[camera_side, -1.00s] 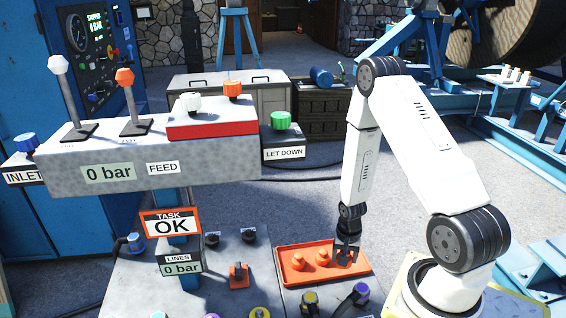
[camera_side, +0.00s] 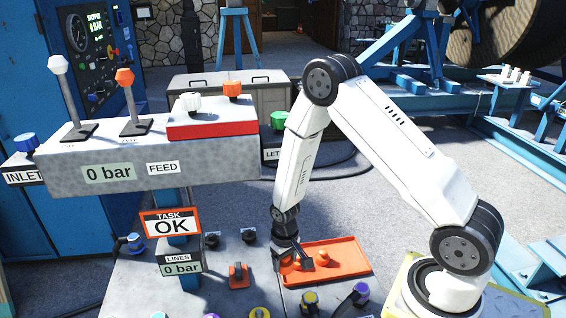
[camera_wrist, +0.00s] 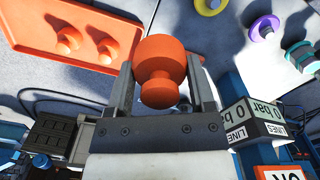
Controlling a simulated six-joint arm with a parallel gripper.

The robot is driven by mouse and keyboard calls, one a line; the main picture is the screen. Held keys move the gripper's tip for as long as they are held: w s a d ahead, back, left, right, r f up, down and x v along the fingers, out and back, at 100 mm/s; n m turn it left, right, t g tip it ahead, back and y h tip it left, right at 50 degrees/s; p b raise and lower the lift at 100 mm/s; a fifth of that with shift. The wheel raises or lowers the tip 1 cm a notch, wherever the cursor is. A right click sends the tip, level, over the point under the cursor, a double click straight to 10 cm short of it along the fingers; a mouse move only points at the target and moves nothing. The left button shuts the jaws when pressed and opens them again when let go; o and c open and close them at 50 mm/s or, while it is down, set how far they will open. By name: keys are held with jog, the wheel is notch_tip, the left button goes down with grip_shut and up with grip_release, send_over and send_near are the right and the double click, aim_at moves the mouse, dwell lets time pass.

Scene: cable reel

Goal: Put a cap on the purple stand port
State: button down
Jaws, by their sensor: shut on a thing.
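My gripper (camera_wrist: 160,90) is shut on an orange cap (camera_wrist: 160,62), with one finger on each side of it. In the side view my gripper (camera_side: 291,264) is over the left end of the orange tray (camera_side: 345,262), and the held cap there is hard to tell from those behind. Two more orange caps (camera_wrist: 67,40) (camera_wrist: 107,47) stand in the tray in the wrist view. The purple stand port (camera_wrist: 263,27) shows as a purple ring at the upper right of the wrist view, apart from the held cap. In the side view its purple top (camera_side: 211,316) is cut off by the bottom edge.
A yellow port (camera_side: 258,313) and a teal port (camera_side: 160,315) flank the purple one. A sign post with the LINES display (camera_side: 181,268) rises behind them. A purple-ended hose plug (camera_side: 361,291) lies right.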

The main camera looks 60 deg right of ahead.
jog(key=w+a+f+m, duration=0.2)
jog(key=w+a+f, duration=0.1)
jog(key=w+a, duration=0.55)
jog(key=m, duration=0.3)
send_over(210, 318)
notch_tip(210, 318, down, 2)
jog(key=shift+s+a+f, duration=0.1)
jog(key=shift+f, duration=0.1)
jog(key=shift+f, duration=4.25)
jog(key=shift+f, duration=0.35)
grip_release()
jog(key=shift+r, duration=0.1)
